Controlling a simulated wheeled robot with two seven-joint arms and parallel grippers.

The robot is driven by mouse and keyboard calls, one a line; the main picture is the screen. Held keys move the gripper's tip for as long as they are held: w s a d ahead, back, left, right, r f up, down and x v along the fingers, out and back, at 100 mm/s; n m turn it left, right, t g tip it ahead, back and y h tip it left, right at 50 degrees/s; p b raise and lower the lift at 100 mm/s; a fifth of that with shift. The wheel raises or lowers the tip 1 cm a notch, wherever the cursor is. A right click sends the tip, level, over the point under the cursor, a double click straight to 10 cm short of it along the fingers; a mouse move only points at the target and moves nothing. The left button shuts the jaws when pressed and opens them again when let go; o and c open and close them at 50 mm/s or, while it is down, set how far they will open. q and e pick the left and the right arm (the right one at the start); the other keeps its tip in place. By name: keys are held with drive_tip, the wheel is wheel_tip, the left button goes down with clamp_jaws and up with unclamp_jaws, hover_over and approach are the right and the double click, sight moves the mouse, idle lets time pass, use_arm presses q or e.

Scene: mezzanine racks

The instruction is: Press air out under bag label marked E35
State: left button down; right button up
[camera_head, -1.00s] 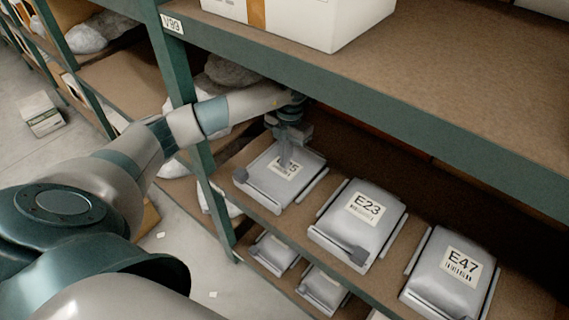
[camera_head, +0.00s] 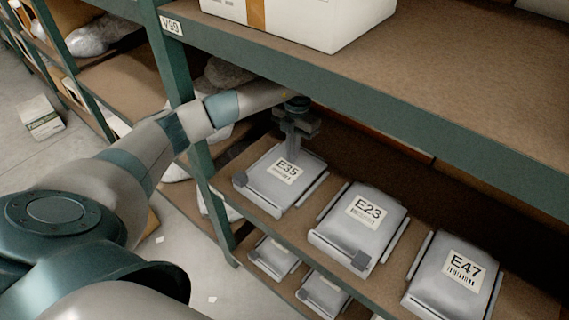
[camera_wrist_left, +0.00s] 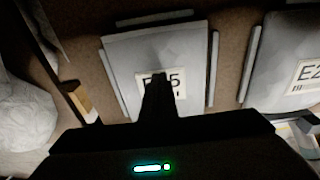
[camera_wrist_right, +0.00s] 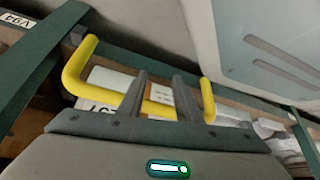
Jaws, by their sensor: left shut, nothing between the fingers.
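The grey bag (camera_head: 262,191) lies in a low holder on the middle shelf, with its white E35 label (camera_head: 286,173) on top. My left gripper (camera_head: 292,158) is shut and empty, pointing down at the label's back edge; I cannot tell if it touches. In the left wrist view the shut fingers (camera_wrist_left: 157,78) cover the middle of the label (camera_wrist_left: 142,84) on the bag (camera_wrist_left: 155,48).
Similar bags E23 (camera_head: 347,232) and E47 (camera_head: 440,288) lie to the right. The upper shelf (camera_head: 420,105) hangs close above my left wrist, and a green post (camera_head: 180,100) stands left of it.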

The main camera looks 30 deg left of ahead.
use_arm(q)
wheel_tip(320, 180, up, 7)
drive_tip(key=shift+w+b, duration=0.35)
drive_tip(key=shift+b, duration=0.1)
drive_tip(key=shift+s, duration=0.1)
idle(0.5)
